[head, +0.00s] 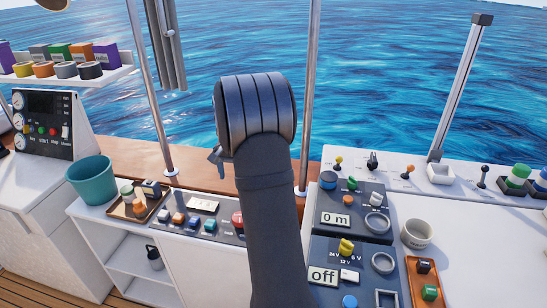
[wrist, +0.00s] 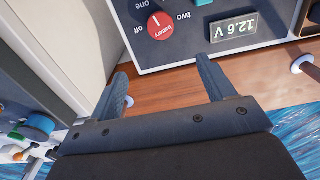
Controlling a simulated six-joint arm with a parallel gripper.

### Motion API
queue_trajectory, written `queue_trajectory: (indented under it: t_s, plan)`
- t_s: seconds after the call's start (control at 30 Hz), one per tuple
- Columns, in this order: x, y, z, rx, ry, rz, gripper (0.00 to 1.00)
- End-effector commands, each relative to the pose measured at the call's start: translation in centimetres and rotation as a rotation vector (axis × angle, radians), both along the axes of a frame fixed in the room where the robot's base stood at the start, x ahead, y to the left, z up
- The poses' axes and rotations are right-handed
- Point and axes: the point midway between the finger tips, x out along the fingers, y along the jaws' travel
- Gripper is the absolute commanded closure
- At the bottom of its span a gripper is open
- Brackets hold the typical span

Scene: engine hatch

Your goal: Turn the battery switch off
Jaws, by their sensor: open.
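The battery switch is a round red knob (wrist: 161,26) marked "battery", in the wrist view on a dark panel with upside-down labels. "off", "one" and "two" are printed around it. A short white mark shows on the knob; I cannot tell surely which label it points at. My gripper (wrist: 161,75) is open and empty, its two fingers apart and short of the knob, not touching it. In the head view my arm hides most of the gripper; only a small part of it (head: 216,155) shows at the left.
A voltage display (wrist: 234,30) reading 12.6 V sits beside the knob.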

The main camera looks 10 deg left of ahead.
Motion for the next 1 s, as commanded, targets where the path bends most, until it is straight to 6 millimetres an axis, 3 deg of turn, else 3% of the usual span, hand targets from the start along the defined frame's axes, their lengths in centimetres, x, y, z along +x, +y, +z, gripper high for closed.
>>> queue_trajectory:
  t_s: [0.33,0.57,1.0]
  plan:
    - [0.0,0.1,-1.2,-0.001,-0.001,-0.381,0.25]
    - [0.0,0.1,-2.4,-0.002,0.0,-0.472,0.25]
    - [-0.1,0.1,-11.2,-0.003,0.002,-0.469,0.25]
